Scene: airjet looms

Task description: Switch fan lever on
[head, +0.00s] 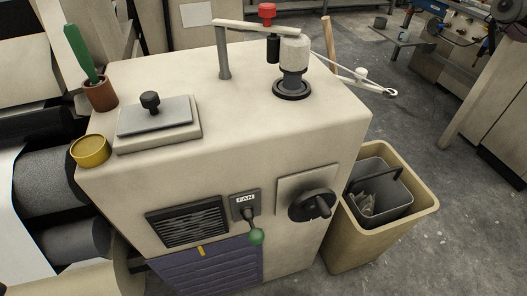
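The fan lever (255,236) is a short arm with a green ball knob, on the front face of a cream machine cabinet (230,158). It hangs downward, tilted slightly right, from a dark plate labelled FAN (245,203). A black louvred vent (187,224) is left of the lever. A black rotary knob (313,205) on a light square plate is right of it. Neither of my grippers shows in the head view.
A tan bin (376,243) with a grey bucket (384,190) inside stands right of the cabinet. On the cabinet top are a grey block with a black knob (151,102), a brass cup (90,151) and a spindle (293,70). Dark rollers are at left. Space before the lever looks clear.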

